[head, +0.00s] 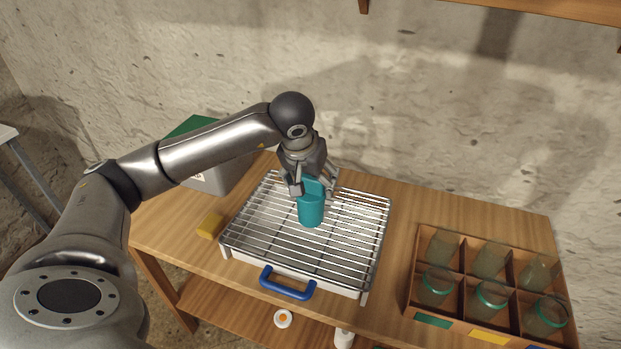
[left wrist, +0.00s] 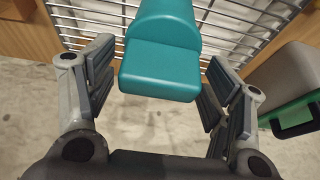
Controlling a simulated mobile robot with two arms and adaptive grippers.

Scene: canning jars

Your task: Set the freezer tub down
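The freezer tub is taken to be the teal container (head: 311,211), which stands upright on the wire rack (head: 258,213) near its middle. In the left wrist view the teal tub (left wrist: 160,68) lies between the fingers, with narrow gaps on both sides. My left gripper (head: 313,187) is at the tub's upper part, its fingers spread to either side. In the left wrist view the left gripper (left wrist: 160,85) looks open around the tub. The fingers hide part of the tub's top in the head view. My right gripper is not in view.
A blue handle (head: 288,286) sits at the rack's front. A yellow sponge (head: 210,226) lies left of it. A grey box with green top (head: 217,178) stands behind left. A divided wooden crate (head: 411,290) holds several glass jars on the right. Bare table lies between rack and crate.

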